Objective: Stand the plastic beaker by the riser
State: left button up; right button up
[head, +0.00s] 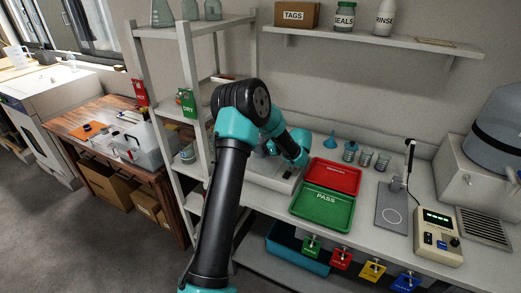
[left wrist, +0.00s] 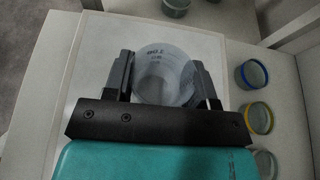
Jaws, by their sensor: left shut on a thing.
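The plastic beaker (left wrist: 165,75), clear with dark printed markings, is between the two black fingers of my left gripper (left wrist: 163,82) in the left wrist view. The gripper is shut on it. The beaker is above or on a pale flat surface (left wrist: 85,90); I cannot tell if it touches. In the head view my left arm reaches over a low pale platform (head: 262,178), perhaps the riser, left of the trays. The arm largely hides the gripper and beaker there. My right gripper is not in view.
A red tray (head: 333,176) and a green PASS tray (head: 322,207) lie right of the platform. Several small vessels (head: 366,158) and a blue funnel (head: 330,141) stand behind. A white shelf rack (head: 187,60) rises at left. Round containers (left wrist: 252,74) line the wrist view's right side.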

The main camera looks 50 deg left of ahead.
pick_arm(q)
jog(key=shift+r, duration=0.2)
jog(key=shift+r, duration=1.55)
jog(key=s+d+r, duration=0.1)
jog(key=s+d, duration=0.9)
jog(key=d, duration=0.2)
jog(key=shift+s+r, duration=0.25)
dwell(0.4)
